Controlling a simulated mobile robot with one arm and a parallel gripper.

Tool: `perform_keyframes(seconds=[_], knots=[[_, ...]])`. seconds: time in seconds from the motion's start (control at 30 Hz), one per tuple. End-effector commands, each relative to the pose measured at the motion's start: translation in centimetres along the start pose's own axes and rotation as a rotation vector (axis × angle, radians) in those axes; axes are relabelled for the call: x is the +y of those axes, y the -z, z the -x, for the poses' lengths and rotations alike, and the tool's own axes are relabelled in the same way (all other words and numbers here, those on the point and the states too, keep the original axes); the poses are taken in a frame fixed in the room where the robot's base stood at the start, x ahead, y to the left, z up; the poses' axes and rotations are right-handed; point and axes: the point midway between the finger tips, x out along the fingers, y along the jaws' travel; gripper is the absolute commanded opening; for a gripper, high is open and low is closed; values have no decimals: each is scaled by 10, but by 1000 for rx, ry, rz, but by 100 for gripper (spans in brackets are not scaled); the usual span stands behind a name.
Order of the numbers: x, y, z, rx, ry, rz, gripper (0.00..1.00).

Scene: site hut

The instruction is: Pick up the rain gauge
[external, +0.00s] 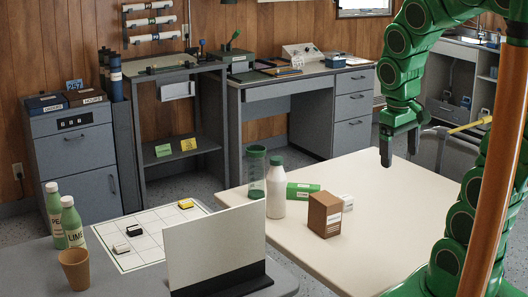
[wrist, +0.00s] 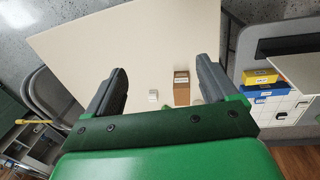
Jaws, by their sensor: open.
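A clear, green-tinted cylinder (external: 257,173) stands upright on the far left part of the cream table (external: 400,195); it looks like the rain gauge, though I see no label on it. A white bottle (external: 277,190) stands close in front of it and to its right, overlapping its edge. My gripper (external: 399,148) is open and empty above the right part of the table, well to the right of the cylinder. I cannot make out the cylinder there.
A green box (external: 303,191), a brown box (external: 325,215) and a small white block (external: 347,202) sit right of the bottle. A grey table at left holds an upright white panel (external: 215,250), two bottles and a brown cup (external: 75,269). The cream table's right side is clear.

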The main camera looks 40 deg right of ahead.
Motion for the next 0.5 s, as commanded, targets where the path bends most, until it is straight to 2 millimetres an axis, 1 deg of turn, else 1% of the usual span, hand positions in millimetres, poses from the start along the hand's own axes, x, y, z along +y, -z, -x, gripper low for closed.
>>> perform_keyframes(seconds=[0.03, 0.1, 0.5], knots=[[8, 19, 0, 38, -20, -7, 86], [17, 43, -4, 78, -43, -12, 86], [61, 180, -22, 323, -145, 7, 86]])
